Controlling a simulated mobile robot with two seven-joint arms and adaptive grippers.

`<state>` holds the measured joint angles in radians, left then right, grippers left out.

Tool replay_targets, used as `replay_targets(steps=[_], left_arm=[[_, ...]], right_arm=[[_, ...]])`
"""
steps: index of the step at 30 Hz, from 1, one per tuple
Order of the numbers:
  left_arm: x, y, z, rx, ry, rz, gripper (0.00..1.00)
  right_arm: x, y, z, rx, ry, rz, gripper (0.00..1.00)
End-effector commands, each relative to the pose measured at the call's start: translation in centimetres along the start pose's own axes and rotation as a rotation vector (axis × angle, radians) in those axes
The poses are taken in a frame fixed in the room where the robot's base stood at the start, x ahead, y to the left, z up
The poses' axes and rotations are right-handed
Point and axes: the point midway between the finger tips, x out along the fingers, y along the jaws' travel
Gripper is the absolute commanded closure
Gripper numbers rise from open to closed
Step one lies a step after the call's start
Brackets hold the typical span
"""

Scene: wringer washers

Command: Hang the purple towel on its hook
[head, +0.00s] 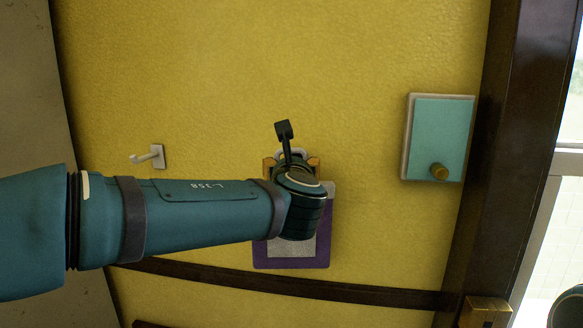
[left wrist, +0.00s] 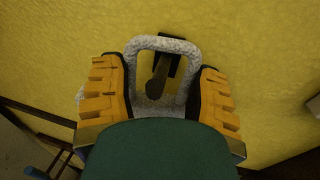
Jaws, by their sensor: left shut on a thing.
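The purple towel (head: 291,263) has a purple border and a pale grey middle. It hangs against the yellow wall, partly hidden behind my left arm and wrist. Its pale loop (left wrist: 165,43) shows in the left wrist view between the orange fingers of my left gripper (head: 291,165), which is shut on it. A dark hook (head: 283,130) with a square plate is on the wall just above the gripper. In the left wrist view the hook's peg (left wrist: 157,78) appears inside the loop's opening; I cannot tell whether it passes through. My right gripper is not in view.
A white hook (head: 154,156) is on the wall to the left, empty. A teal box (head: 440,135) with a brass knob is mounted at the right, beside a dark wooden post (head: 497,150). A dark rail (head: 350,289) runs below the towel. Bare wall lies between towel and box.

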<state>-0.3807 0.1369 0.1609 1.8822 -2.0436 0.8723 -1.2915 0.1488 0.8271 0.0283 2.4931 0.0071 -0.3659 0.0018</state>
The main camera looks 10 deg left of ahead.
Motion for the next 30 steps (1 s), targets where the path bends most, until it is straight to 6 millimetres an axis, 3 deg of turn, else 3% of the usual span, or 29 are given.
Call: replay_targets(steps=[15,30], left_arm=[[0.1,0.0,-1.5,0.0,0.0,0.0,0.8],[0.1,0.0,-1.6,0.0,-0.001,0.0,0.8]], right_arm=[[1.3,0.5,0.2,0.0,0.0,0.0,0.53],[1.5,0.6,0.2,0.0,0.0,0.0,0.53]])
